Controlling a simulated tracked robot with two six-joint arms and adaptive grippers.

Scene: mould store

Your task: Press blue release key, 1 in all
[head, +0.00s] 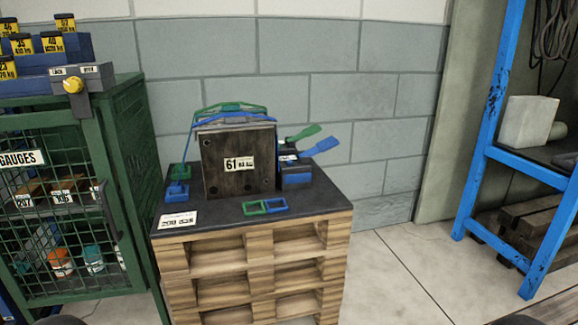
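A dark mould block (225,178) with a "61" label stands on a black top (222,222) over stacked wooden pallets. To its right is a small dark unit with a green paddle (303,133) and, just below it, a blue paddle (322,147), both angled up to the right. A blue block (297,180) sits low on that unit. No part is readably marked as the release key, so I cannot tell which blue part it is. A green strap (228,107) and a blue strap (235,117) arch over the mould block.
Blue and green pieces lie left of the block, including a blue one (177,191); a green frame (255,209) and a blue frame (275,203) lie in front. A green mesh cabinet (127,165) stands left, a blue rack (485,145) right. Floor (395,265) between pallets and rack is clear.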

